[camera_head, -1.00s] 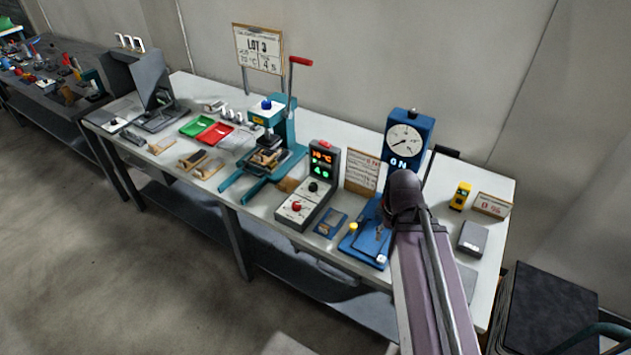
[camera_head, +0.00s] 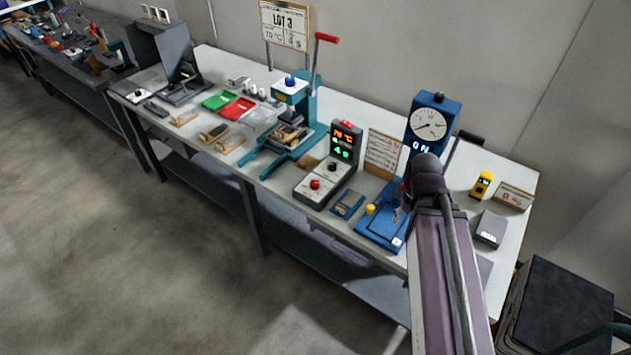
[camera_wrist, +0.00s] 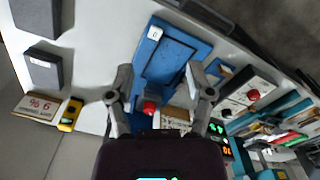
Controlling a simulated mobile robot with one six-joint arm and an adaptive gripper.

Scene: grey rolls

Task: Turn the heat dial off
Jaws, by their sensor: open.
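The control box (camera_head: 328,180) stands near the bench's front edge, with a lit orange and green display. It has a red knob (camera_head: 315,184) near its front and a black knob (camera_head: 332,166) behind that. I cannot read which is the heat dial. In the wrist view the box shows at the right, with the red knob (camera_wrist: 253,95) and black knob (camera_wrist: 227,113). My gripper (camera_wrist: 160,75) is open and empty, its fingers spread above the blue gauge stand (camera_wrist: 165,55), well to one side of the box. In the head view my arm hides the gripper.
The blue dial gauge (camera_head: 428,125) stands right of the box. A notice card (camera_head: 383,152) stands between them, and a small blue item (camera_head: 347,204) lies in front. The teal press (camera_head: 300,125) stands left, near green (camera_head: 219,100) and red (camera_head: 238,108) trays.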

